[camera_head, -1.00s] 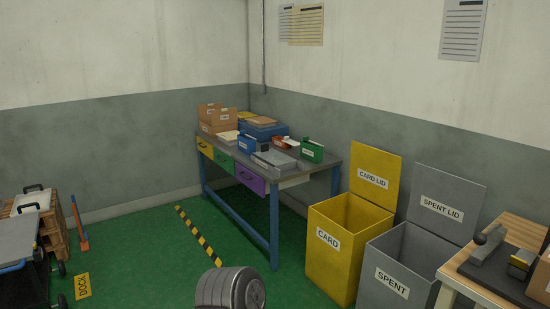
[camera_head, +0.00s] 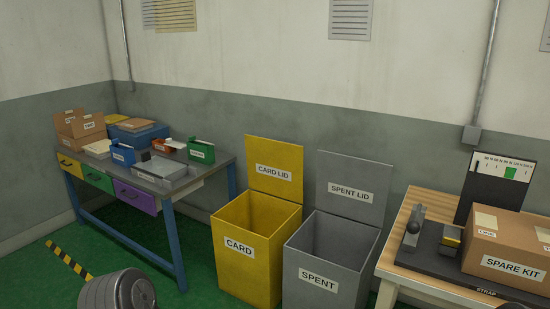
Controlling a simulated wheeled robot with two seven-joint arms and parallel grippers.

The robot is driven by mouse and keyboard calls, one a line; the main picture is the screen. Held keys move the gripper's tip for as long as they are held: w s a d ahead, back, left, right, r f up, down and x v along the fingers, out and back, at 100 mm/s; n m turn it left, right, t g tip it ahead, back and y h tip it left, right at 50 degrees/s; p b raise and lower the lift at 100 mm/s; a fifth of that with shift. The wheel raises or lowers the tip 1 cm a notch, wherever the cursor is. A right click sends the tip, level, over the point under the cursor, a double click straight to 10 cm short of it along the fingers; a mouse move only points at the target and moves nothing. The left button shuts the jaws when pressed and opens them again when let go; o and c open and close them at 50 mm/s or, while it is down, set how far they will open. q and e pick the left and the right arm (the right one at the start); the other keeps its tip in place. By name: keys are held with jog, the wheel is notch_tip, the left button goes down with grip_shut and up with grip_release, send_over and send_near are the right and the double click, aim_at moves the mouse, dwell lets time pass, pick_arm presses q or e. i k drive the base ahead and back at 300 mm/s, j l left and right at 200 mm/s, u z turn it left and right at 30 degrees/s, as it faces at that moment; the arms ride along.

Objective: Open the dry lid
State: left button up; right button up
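No lid marked dry can be made out in this view. The yellow card lid (camera_head: 273,171) stands raised at the back of the open yellow CARD bin (camera_head: 240,247). The grey spent lid (camera_head: 350,188) stands raised behind the open grey SPENT bin (camera_head: 318,280). A rounded grey metal part (camera_head: 118,292), which looks like part of my own arm, shows at the bottom left. Neither gripper's fingers are in view.
A blue-legged workbench (camera_head: 172,226) with coloured drawers stands left, holding cartons and small bins. A wooden table (camera_head: 397,263) at right carries a SPARE KIT box (camera_head: 507,248). Green floor shows between the workbench and the CARD bin, with striped tape (camera_head: 68,262) at left.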

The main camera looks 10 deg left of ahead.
aim_at(146, 156)
jog(key=i+j, duration=0.2)
jog(key=j, duration=0.2)
jog(key=i+j+z, duration=0.15)
jog(key=j, duration=0.25)
jog(key=i+j, duration=0.2)
jog(key=j, duration=0.25)
jog(key=i+j+z, duration=0.1)
jog(key=j, duration=0.3)
jog(key=i+j, duration=0.25)
jog(key=j, duration=0.2)
jog(key=i+j+z, duration=0.15)
jog(key=j, duration=0.3)
jog(key=i+j, duration=0.15)
jog(key=j, duration=0.3)
jog(key=i+j+z, duration=0.1)
jog(key=j, duration=0.35)
jog(key=i+j, duration=0.1)
jog(key=j, duration=0.25)
jog(key=i+j, duration=0.15)
jog(key=j, duration=0.2)
jog(key=i+j+z, duration=0.1)
jog(key=j, duration=0.25)
jog(key=i+j, duration=0.15)
jog(key=j, duration=0.2)
